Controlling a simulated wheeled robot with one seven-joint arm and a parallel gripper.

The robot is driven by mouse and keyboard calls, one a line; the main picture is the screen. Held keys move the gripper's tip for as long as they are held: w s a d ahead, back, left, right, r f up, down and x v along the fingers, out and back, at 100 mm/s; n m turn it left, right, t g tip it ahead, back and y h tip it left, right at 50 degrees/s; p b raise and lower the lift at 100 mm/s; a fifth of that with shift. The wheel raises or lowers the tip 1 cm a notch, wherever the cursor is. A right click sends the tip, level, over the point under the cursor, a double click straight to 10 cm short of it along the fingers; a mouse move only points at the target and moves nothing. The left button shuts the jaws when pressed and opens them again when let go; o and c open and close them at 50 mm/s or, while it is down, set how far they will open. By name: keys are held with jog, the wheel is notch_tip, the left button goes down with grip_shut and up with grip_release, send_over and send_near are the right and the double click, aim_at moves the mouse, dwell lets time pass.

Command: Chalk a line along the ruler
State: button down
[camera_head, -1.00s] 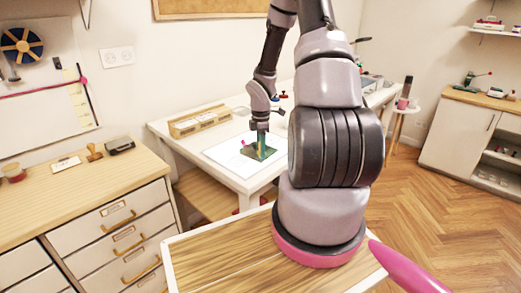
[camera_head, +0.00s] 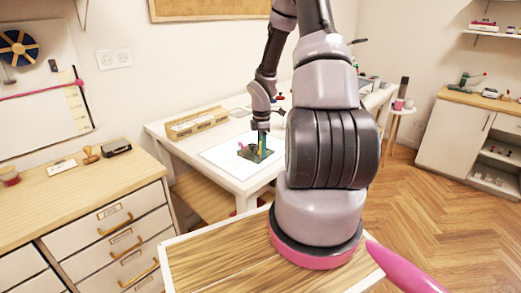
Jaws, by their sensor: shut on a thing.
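My gripper (camera_head: 263,146) is at the white table (camera_head: 157,131), low over a white sheet (camera_head: 222,160). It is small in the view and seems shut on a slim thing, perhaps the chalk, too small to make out. Under and beside it lies a dark green piece (camera_head: 264,157) on the sheet, with a small pinkish thing (camera_head: 243,149) at its left. I cannot tell which of these is the ruler. Whether the held thing touches the green piece is too small to see.
A wooden box (camera_head: 197,123) stands on the table left of the sheet. A drawer cabinet (camera_head: 115,222) with stamps on top stands at the left. Several small things crowd the table's far end behind my arm.

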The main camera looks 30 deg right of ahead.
aim_at(270, 151)
jog(key=shift+w+d, duration=0.15)
jog(key=shift+d, duration=0.2)
jog(key=shift+w+d, duration=0.1)
jog(key=shift+d, duration=0.05)
jog(key=shift+w+d, duration=0.25)
jog(key=shift+d, duration=0.25)
jog(key=shift+w+d, duration=0.3)
jog(key=shift+d, duration=0.45)
jog(key=shift+w+d, duration=0.35)
jog(key=shift+d, duration=0.3)
jog(key=shift+r, duration=0.1)
